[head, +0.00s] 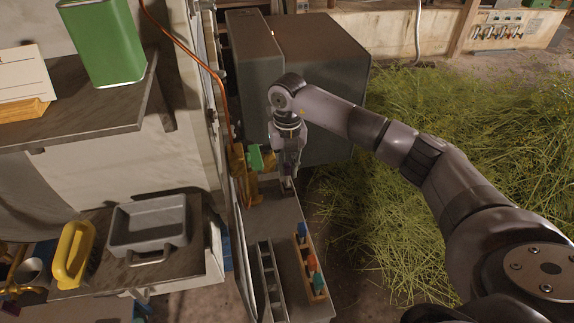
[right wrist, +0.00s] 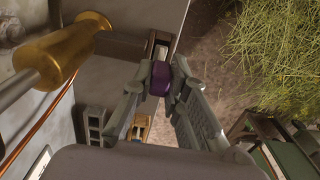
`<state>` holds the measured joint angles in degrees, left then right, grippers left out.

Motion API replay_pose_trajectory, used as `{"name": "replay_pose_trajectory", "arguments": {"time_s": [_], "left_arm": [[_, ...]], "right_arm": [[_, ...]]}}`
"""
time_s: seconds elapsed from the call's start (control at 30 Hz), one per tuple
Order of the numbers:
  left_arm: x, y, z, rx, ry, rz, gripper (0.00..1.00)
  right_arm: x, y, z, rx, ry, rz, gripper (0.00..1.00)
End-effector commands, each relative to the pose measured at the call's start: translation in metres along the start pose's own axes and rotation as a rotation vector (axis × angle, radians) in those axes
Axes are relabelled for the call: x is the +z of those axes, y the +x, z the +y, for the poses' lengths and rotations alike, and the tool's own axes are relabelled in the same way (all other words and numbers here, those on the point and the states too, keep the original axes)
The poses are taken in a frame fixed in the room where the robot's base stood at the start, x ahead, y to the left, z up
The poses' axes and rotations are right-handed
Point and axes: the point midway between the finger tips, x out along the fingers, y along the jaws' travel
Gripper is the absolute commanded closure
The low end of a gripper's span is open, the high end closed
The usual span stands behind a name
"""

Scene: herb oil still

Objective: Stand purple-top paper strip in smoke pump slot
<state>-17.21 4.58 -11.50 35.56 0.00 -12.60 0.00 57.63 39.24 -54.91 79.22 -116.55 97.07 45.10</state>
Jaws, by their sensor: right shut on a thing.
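My right gripper (head: 289,172) points down over the grey bench beside the brass smoke pump (head: 240,175). In the right wrist view the right gripper (right wrist: 160,82) is shut on the purple-top paper strip (right wrist: 159,77). Only its purple top shows clearly between the fingertips. The brass pump body (right wrist: 62,52) is at upper left there. A narrow, pale-edged slot (right wrist: 161,42) shows just beyond the purple top. I cannot tell whether the strip's lower end is in it. My left gripper is not in view.
A wooden rack (head: 301,258) with several coloured tops and a grey divided holder (head: 268,285) stand nearer on the bench. A large grey box (head: 310,75) stands behind. A copper tube (head: 190,50) runs down at left. Cut herbs (head: 440,150) cover the floor at right.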

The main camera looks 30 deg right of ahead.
Motion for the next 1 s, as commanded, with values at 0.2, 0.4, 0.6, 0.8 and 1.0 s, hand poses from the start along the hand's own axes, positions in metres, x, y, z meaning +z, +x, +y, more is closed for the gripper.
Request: {"name": "replay_pose_trajectory", "arguments": {"time_s": [0.2, 0.4, 0.6, 0.8, 1.0], "left_arm": [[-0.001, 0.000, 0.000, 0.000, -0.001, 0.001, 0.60], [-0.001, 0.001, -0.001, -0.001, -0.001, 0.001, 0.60], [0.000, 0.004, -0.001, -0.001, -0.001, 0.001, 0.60], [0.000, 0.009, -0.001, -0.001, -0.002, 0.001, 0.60], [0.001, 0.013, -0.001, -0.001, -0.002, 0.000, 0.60]], "right_arm": [[0.000, 0.000, 0.000, 0.000, 0.000, 0.000, 1.00], [0.000, 0.001, 0.000, 0.000, 0.000, 0.000, 1.00], [0.000, 0.005, 0.000, 0.000, 0.000, 0.000, 1.00], [0.000, 0.012, 0.000, 0.000, 0.000, 0.001, 1.00], [0.000, 0.018, 0.000, 0.000, 0.000, 0.001, 1.00]]}}
